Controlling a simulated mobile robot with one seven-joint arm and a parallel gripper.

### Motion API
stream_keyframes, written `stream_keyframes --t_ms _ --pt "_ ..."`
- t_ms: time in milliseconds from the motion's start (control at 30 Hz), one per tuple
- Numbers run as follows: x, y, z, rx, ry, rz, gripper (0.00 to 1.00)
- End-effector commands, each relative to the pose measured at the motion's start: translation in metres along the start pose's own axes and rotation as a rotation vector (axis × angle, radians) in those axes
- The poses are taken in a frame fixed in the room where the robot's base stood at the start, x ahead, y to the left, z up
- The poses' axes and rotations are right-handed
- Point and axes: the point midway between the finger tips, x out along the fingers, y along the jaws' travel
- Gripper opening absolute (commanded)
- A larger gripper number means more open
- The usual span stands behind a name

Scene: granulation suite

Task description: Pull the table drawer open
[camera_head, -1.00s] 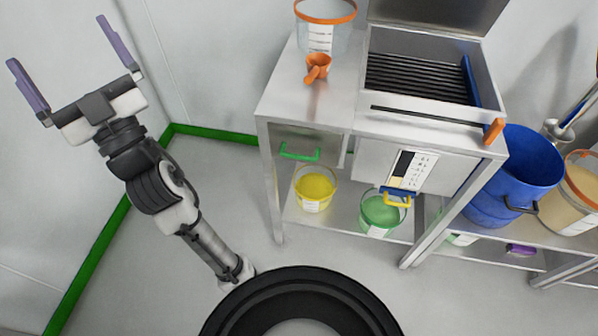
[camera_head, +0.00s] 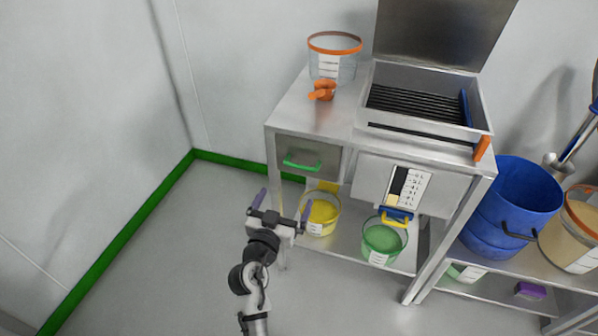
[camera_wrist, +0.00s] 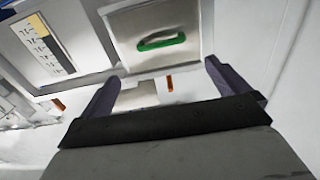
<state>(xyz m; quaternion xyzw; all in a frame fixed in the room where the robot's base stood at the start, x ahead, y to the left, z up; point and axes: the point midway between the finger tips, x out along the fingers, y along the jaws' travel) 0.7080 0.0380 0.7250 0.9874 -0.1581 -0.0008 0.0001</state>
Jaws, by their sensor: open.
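The table drawer (camera_head: 309,157) is a grey metal front under the left part of the steel table (camera_head: 290,112). It looks shut. Its green handle (camera_head: 302,163) is a bar on the drawer front. In the wrist view the drawer front (camera_wrist: 157,22) and green handle (camera_wrist: 161,41) show ahead, beyond the fingers. My gripper (camera_head: 284,200) is open and empty, its purple-grey fingers pointing towards the table. It is below and in front of the handle, apart from it. In the wrist view my gripper (camera_wrist: 160,85) frames the space below the handle.
A yellow tub (camera_head: 322,215) and a green tub (camera_head: 383,240) stand on the lower shelf. An orange scoop (camera_head: 323,91) and clear container (camera_head: 335,62) stand on top. The floor at left is clear.

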Motion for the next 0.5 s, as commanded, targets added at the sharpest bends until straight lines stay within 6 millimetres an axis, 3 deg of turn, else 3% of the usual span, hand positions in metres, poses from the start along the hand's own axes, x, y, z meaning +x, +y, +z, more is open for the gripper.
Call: stream_keyframes --t_ms 500 --pt "0.098 -0.001 -0.005 0.0 0.003 -0.002 1.0"
